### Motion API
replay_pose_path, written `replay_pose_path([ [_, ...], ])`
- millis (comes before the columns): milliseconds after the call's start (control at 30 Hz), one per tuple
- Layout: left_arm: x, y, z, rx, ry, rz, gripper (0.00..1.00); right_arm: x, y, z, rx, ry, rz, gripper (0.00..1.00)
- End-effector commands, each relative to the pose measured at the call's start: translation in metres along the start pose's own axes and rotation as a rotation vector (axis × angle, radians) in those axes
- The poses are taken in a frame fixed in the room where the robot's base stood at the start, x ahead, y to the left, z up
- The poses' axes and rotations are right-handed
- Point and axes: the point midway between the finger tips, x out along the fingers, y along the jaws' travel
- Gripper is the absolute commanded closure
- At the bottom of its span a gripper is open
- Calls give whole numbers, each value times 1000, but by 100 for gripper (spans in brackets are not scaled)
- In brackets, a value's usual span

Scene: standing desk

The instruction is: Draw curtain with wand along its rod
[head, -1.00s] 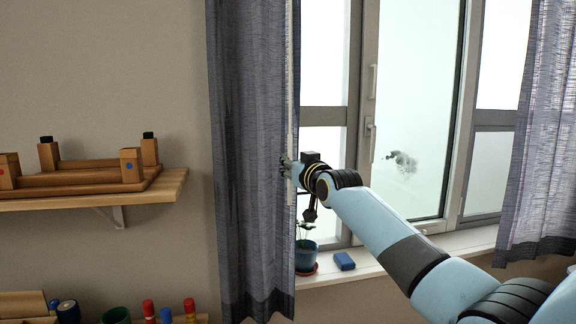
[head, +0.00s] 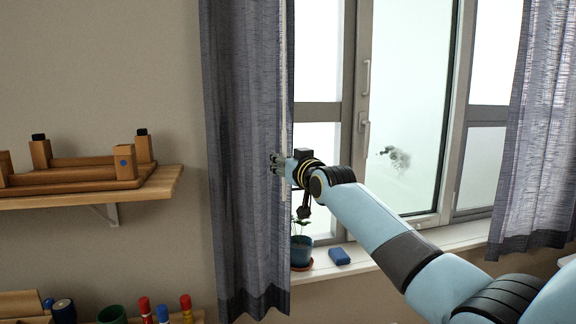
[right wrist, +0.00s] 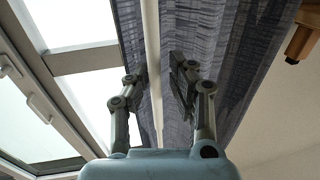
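The blue-grey curtain (head: 243,120) hangs at the left side of the window. Its thin white wand (head: 284,90) runs down near the curtain's right edge and also shows in the right wrist view (right wrist: 152,60). My right gripper (head: 274,163) is at the wand, in front of the curtain. In the right wrist view, its two fingers (right wrist: 158,88) stand apart, one on each side of the wand, with gaps visible. The rod is out of view above. My left gripper is not in view.
A second curtain (head: 539,130) hangs at the right. A potted plant (head: 301,250) and a blue block (head: 339,256) stand on the sill (head: 425,240) below my right arm. A wooden shelf (head: 160,190) with wooden pieces juts from the wall at the left.

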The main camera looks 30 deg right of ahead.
Motion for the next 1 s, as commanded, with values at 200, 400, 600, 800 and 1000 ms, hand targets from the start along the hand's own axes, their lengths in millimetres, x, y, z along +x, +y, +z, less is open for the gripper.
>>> replay_pose_path([
  [200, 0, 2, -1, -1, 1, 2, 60, -33, 0, 2, -3, -2, -1, 79],
  [400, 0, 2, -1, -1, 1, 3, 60, -78, -1, 2, -3, -2, -1, 79],
  [600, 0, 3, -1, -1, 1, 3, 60, -109, -2, 2, -1, -3, -2, 79],
  [800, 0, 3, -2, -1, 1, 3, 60, -117, -2, 1, 1, -3, -1, 79],
  [1000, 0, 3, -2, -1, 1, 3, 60, -117, -2, 1, 1, -3, -1, 79],
])
